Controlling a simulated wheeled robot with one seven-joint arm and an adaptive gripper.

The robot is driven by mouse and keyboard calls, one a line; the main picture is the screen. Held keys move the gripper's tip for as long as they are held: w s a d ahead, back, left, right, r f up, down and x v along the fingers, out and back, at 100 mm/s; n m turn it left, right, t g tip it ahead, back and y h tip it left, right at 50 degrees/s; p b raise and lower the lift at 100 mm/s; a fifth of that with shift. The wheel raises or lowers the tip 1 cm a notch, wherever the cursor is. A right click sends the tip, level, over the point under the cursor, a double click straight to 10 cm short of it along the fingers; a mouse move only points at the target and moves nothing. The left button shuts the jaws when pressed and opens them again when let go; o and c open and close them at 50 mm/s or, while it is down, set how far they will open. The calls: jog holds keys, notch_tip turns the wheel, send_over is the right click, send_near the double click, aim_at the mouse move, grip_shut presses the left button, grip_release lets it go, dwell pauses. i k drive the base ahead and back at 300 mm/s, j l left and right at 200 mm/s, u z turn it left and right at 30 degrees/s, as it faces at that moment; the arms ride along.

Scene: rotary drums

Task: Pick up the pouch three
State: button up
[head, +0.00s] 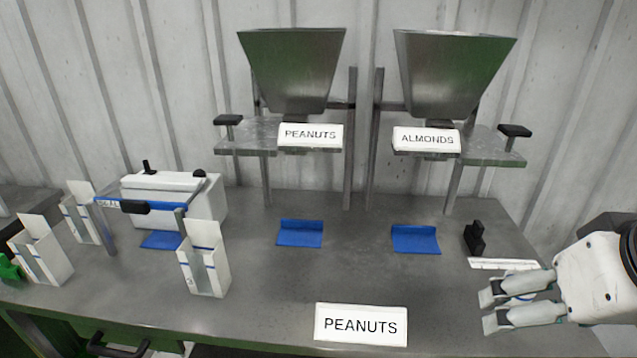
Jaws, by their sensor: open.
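Three white open-topped pouches with clear front windows and blue marks stand upright on the left part of the grey table. One pouch (210,272) stands nearest the middle, in front of the sealer. A second pouch (47,262) is at the far left front, and a third pouch (82,218) is behind it. My gripper (490,310) is at the right front of the table, open and empty, pointing left, far from all the pouches.
A white sealer (175,190) with a blue bar stands behind the pouches. Peanuts (292,65) and almonds (447,75) hoppers stand at the back above blue trays (300,236) (416,241). A PEANUTS sign (361,325) is at the front edge. The table's middle is mostly clear.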

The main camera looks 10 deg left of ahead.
aim_at(203, 260)
jog(key=j, duration=0.5)
jog(key=i+j+u, duration=0.1)
jog(key=j, duration=0.35)
jog(key=i+j, duration=0.15)
jog(key=j, duration=0.35)
